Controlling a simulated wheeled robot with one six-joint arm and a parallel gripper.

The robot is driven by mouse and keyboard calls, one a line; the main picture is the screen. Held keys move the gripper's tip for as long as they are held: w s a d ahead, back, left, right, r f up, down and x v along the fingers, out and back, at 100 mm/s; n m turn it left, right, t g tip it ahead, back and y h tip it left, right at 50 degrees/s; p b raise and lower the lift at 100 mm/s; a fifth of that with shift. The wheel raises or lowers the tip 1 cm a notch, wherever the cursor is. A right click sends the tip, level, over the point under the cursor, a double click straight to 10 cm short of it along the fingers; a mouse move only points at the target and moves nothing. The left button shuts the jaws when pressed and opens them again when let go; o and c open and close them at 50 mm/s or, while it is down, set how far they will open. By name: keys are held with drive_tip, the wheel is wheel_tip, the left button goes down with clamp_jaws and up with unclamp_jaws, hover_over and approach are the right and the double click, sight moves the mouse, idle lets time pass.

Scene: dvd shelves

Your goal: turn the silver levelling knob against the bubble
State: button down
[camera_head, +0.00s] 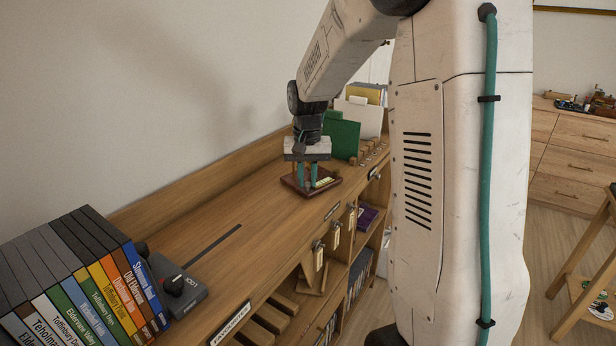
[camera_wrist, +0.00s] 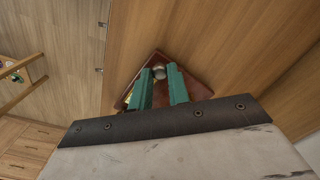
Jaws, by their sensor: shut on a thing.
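My gripper (camera_head: 307,174) points straight down over a small dark red-brown wooden board (camera_head: 325,184) on the shelf top. In the wrist view, the gripper's two green fingers (camera_wrist: 161,82) are shut on the round silver knob (camera_wrist: 159,72), which shows between their tips. The board (camera_wrist: 190,82) lies under the fingers with a corner pointing away. A yellowish piece, perhaps the bubble level (camera_head: 324,182), lies on the board beside the fingers. It is mostly hidden in the wrist view, and I cannot make out the bubble.
DVD cases (camera_head: 75,280) stand at the near left, beside a grey box with a black knob (camera_head: 178,286). Green and white folders (camera_head: 343,138) and small wooden blocks stand just behind the board. Keys with tags (camera_head: 318,255) hang on the shelf's front edge.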

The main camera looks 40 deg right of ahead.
sight(307, 183)
idle(0.3)
drive_tip(key=c, duration=1.3)
unclamp_jaws()
drive_tip(key=shift+c, duration=0.2)
wheel_tip(307, 183, up, 8)
drive_tip(key=shift+f, duration=0.1)
drive_tip(key=s+a+n, duration=0.2)
drive_tip(key=s+a, duration=0.3)
drive_tip(key=s, duration=0.4)
drive_tip(key=s+a+n+t, duration=0.1)
drive_tip(key=s+a+n, duration=0.1)
drive_tip(key=s+a, duration=0.4)
drive_tip(key=s+a+r+n, duration=0.1)
drive_tip(key=s+a+n, duration=0.2)
drive_tip(key=s, duration=1)
drive_tip(key=shift+s+a, duration=0.15)
drive_tip(key=shift+a, duration=1.1)
